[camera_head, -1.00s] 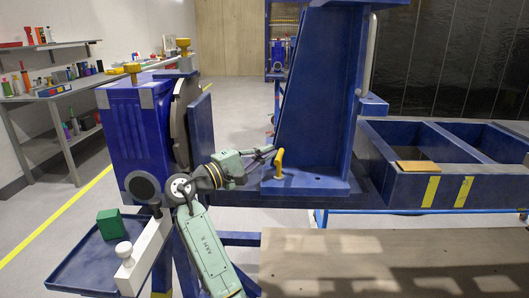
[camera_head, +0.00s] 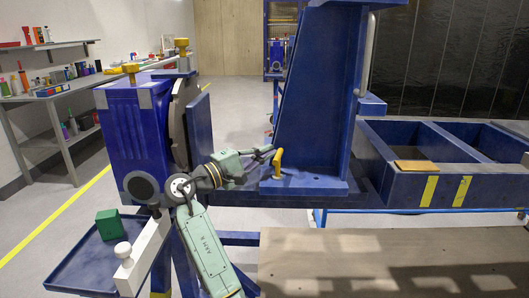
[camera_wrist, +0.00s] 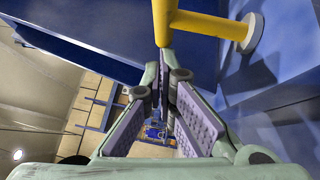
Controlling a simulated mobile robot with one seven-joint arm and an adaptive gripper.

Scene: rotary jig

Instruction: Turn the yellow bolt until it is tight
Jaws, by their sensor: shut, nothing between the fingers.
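The yellow bolt (camera_head: 278,160) stands on the blue foot plate of the tall blue bracket, its crossbar handle slanting upward. My gripper (camera_head: 271,151) is just left of the bolt handle in the head view. In the wrist view my gripper (camera_wrist: 165,62) is shut with its tips together and nothing between them. The tips are at or very near the end of the handle; I cannot tell whether they touch.
The tall blue bracket (camera_head: 322,90) rises directly behind the bolt. A blue machine housing (camera_head: 125,130) with yellow knobs stands left of my arm. A blue tray (camera_head: 80,262) holds a green cube (camera_head: 108,223). A wooden board (camera_head: 390,260) lies in front at the right.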

